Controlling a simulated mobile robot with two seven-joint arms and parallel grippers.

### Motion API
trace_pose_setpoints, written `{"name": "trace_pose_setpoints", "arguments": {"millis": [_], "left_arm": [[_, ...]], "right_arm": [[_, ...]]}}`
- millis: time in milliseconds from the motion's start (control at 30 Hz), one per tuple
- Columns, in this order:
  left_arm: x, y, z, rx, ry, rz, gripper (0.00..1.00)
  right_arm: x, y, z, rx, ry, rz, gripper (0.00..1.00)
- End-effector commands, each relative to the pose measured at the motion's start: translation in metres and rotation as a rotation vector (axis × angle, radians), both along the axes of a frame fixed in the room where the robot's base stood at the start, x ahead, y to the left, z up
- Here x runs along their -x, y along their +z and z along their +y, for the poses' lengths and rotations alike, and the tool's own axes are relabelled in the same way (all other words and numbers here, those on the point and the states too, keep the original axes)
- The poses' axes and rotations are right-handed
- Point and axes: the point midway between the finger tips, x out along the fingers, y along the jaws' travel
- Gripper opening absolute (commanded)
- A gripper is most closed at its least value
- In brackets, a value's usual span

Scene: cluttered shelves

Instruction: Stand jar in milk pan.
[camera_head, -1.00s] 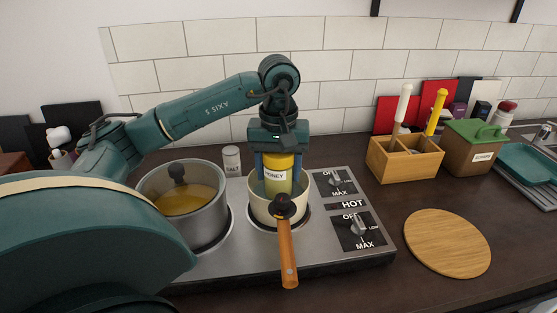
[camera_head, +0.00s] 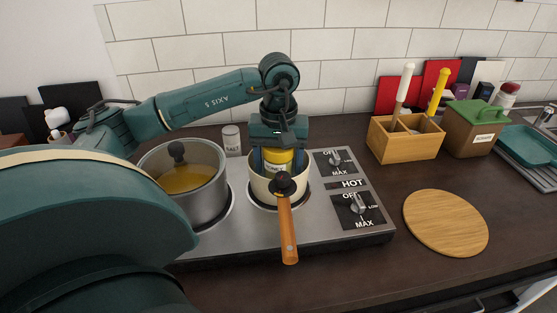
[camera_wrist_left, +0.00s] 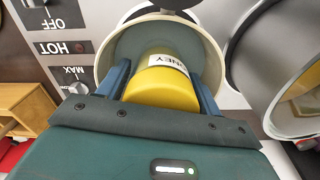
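The honey jar (camera_head: 278,160) is yellow with a white label. It is upright inside the cream milk pan (camera_head: 262,187), with its lower part hidden by the pan wall and handle. My left gripper (camera_head: 277,158) points down into the pan, with one blue finger on each side of the jar. In the left wrist view the jar (camera_wrist_left: 163,88) lies between the two fingers (camera_wrist_left: 162,85), which appear to press on its sides, and the pan rim (camera_wrist_left: 106,58) surrounds them. Whether the jar touches the pan floor is hard to tell. My right gripper is not in view.
The milk pan stands on the hob (camera_head: 320,220), its wooden handle (camera_head: 287,230) pointing forward. A lidded pot (camera_head: 200,207) is left of it and a salt shaker (camera_head: 231,140) behind. A round wooden board (camera_head: 446,222) and utensil box (camera_head: 404,145) are at right.

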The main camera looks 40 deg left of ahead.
Motion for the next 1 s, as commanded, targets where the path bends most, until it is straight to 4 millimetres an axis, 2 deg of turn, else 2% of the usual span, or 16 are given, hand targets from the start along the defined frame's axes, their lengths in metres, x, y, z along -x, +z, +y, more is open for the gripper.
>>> {"name": "trace_pose_setpoints", "arguments": {"millis": [133, 267, 533, 600, 700, 800, 1000], "left_arm": [[0.0, 0.003, 0.0, 0.0, 0.0, 0.0, 0.65], [-0.001, 0.017, 0.0, 0.001, 0.0, -0.005, 0.65], [-0.001, 0.076, -0.001, 0.002, -0.001, -0.007, 0.65], [-0.001, 0.094, 0.0, 0.001, 0.0, -0.006, 0.65], [-0.001, 0.109, 0.0, 0.0, 0.001, -0.004, 0.65], [-0.001, 0.119, 0.0, 0.0, 0.001, -0.002, 0.65], [0.0, 0.124, 0.0, 0.001, 0.001, 0.001, 0.65]], "right_arm": [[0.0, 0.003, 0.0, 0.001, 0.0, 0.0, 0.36], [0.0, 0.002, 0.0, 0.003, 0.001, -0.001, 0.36], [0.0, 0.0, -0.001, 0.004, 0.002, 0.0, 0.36], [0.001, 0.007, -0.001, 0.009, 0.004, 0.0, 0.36], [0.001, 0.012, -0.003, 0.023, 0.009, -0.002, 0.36], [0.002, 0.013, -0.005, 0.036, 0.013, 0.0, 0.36], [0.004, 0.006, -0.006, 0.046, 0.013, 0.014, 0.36]]}}
